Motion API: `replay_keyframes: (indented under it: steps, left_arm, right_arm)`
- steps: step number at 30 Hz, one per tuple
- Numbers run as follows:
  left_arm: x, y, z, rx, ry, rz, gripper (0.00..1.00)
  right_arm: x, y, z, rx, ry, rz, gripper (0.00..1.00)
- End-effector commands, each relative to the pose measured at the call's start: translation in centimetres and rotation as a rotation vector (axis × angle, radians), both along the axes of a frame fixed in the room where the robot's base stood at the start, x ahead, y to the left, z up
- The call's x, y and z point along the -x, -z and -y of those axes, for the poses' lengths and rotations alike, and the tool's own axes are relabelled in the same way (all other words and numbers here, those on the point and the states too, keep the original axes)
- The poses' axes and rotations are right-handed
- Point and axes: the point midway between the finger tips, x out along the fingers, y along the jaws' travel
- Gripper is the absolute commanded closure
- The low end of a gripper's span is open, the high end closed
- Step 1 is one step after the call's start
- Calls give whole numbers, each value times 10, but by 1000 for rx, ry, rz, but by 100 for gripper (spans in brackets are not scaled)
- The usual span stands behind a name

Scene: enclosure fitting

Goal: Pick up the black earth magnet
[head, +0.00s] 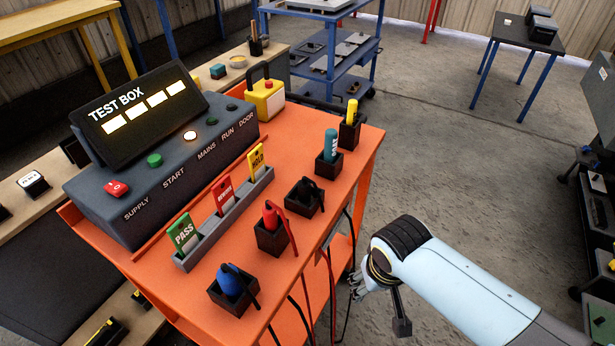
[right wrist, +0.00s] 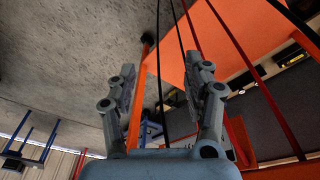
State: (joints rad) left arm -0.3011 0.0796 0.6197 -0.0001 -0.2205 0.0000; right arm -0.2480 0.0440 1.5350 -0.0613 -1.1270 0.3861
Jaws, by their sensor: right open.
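A black item that looks like the black earth magnet (head: 309,190) sits in a black square holder on the orange cart top, between the red-handled and teal-handled items. Its dark shape blends with the holder, so its outline is hard to tell. My right gripper (head: 358,284) is off the cart's right edge, below and to the right of that holder, apart from it. In the right wrist view my right gripper (right wrist: 165,80) is open and empty, with cables hanging beyond its fingers. The magnet cannot be made out there. My left gripper is not in view.
The orange cart (head: 350,150) also carries a blue item (head: 229,280), a red one (head: 270,217), a teal one (head: 331,142) and a yellow one (head: 352,108) in holders. A tag rack and test box (head: 165,160) stand behind. Red and black cables hang off the edge near my gripper.

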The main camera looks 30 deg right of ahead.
Motion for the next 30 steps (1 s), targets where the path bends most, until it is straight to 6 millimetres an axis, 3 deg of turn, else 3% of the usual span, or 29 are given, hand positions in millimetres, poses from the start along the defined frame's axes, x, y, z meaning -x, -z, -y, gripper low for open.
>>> replay_keyframes:
  steps: [1, 6, 14, 21, 26, 30]
  left_arm:
    - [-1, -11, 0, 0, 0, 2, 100]
    - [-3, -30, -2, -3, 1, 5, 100]
    - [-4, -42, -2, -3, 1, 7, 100]
    - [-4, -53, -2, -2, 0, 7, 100]
    - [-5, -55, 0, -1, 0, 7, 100]
    - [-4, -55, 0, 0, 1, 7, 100]
  right_arm:
    - [-11, -30, -1, -2, 25, 13, 49]
    - [-50, -111, -9, -23, 218, 31, 49]
    - [-114, -169, -29, -67, 665, 11, 49]
    - [-172, -233, -55, -82, 1097, -2, 49]
    - [-188, -253, -64, -74, 1250, -4, 49]
    - [-189, -238, -63, -69, 1279, -7, 49]
